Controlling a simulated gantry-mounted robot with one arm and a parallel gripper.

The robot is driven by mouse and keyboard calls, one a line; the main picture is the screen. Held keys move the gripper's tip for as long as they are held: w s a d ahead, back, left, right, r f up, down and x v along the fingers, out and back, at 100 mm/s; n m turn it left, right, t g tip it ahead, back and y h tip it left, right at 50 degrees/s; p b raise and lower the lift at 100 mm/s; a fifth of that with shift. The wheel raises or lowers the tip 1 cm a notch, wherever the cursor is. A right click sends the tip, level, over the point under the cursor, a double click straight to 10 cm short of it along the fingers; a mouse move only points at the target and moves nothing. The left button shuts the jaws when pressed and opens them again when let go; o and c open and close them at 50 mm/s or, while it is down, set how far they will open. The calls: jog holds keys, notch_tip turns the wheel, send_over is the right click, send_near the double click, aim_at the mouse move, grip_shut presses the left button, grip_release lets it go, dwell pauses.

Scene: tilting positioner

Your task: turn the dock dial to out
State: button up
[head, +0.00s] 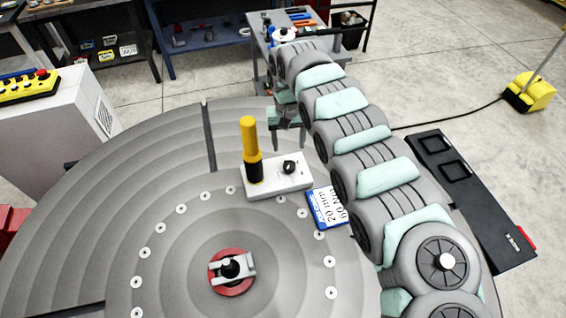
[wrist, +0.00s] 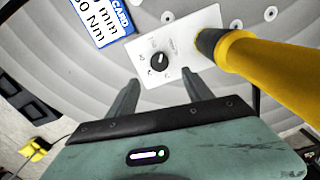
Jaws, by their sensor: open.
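The dock dial (head: 290,167) is a small black knob on a white block on the round grey table. In the wrist view the dial (wrist: 160,62) shows a light pointer mark, and the labels around it are too small to read. A yellow tool with a black lower end (head: 249,145) stands upright at the left end of the white block (head: 262,187). My gripper (head: 288,127) is behind the block in the head view. In the wrist view my gripper's two fingers (wrist: 160,84) are apart and empty, close to the dial's edge of the block.
A blue and white card (head: 327,207) lies on the table right of the block. A red base with a grey clamp (head: 232,270) sits at the table's centre. A tool cart (head: 262,45) stands behind. The yellow tool (wrist: 265,65) rises close beside my gripper.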

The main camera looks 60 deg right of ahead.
aim_at(289, 165)
notch_tip(289, 165, down, 10)
jog(key=shift+s+r, duration=0.1)
jog(key=shift+r, duration=0.15)
jog(key=shift+d+f, duration=0.15)
jog(key=shift+f, duration=0.2)
grip_shut()
dwell(0.4)
